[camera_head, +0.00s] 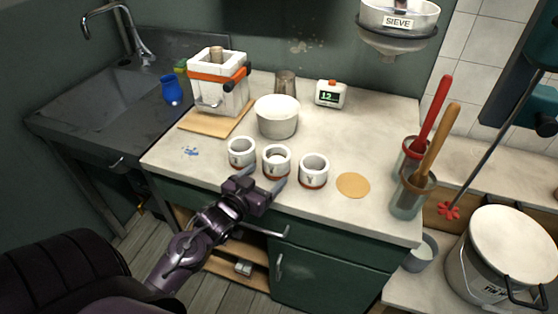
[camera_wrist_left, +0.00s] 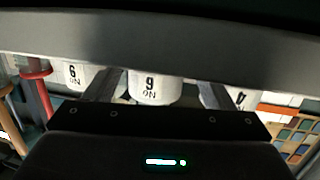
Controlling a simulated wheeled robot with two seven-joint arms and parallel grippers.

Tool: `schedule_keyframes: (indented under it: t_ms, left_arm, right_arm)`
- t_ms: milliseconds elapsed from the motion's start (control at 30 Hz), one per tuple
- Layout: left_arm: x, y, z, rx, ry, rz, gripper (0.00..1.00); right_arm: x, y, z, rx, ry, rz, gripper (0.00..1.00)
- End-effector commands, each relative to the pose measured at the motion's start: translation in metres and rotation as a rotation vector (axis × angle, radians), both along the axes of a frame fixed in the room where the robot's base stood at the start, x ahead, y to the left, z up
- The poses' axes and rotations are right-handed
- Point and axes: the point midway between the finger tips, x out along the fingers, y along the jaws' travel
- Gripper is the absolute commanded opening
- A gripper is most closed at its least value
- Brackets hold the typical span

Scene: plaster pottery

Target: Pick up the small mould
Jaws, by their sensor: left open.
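A white block mould (camera_head: 217,97) with an orange strap stands on a wooden board at the back left of the worktop. Three small white pots with red-brown bases stand in a row near the front edge: left (camera_head: 241,152), middle (camera_head: 276,161) and right (camera_head: 313,170). I cannot tell for sure which the task calls the small mould. My left gripper (camera_head: 263,178) is open at the front edge, in front of the middle pot. In the left wrist view the middle pot (camera_wrist_left: 152,88) shows between the open fingers (camera_wrist_left: 157,92); its marking appears upside down. My right gripper is not in view.
A white bowl (camera_head: 277,117), glass beaker (camera_head: 286,83) and timer (camera_head: 330,94) stand behind the pots. A round tan disc (camera_head: 353,185) lies to the right. Pots with a red handle (camera_head: 437,108) and a wooden handle (camera_head: 440,145) stand at the right end.

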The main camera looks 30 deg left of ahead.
Motion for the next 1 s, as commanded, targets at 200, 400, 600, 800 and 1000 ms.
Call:
schedule_keyframes:
  t_ms: [200, 400, 600, 800, 1000]
  left_arm:
    - [0.025, -0.001, 0.005, 0.0, -0.002, 0.0, 0.77]
    - [0.053, -0.001, 0.002, 0.001, -0.001, 0.0, 0.77]
    - [0.06, -0.001, -0.001, 0.002, 0.0, 0.0, 0.77]
    - [0.059, -0.001, -0.001, 0.002, 0.001, 0.001, 0.68]
    - [0.059, -0.001, -0.001, 0.002, 0.001, 0.001, 0.41]
  right_arm:
    - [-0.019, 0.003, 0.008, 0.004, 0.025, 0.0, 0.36]
    - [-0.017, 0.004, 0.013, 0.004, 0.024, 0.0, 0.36]
    - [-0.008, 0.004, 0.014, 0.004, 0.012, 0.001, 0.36]
    - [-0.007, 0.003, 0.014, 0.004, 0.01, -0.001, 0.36]
    - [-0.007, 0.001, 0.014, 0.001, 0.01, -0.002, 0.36]
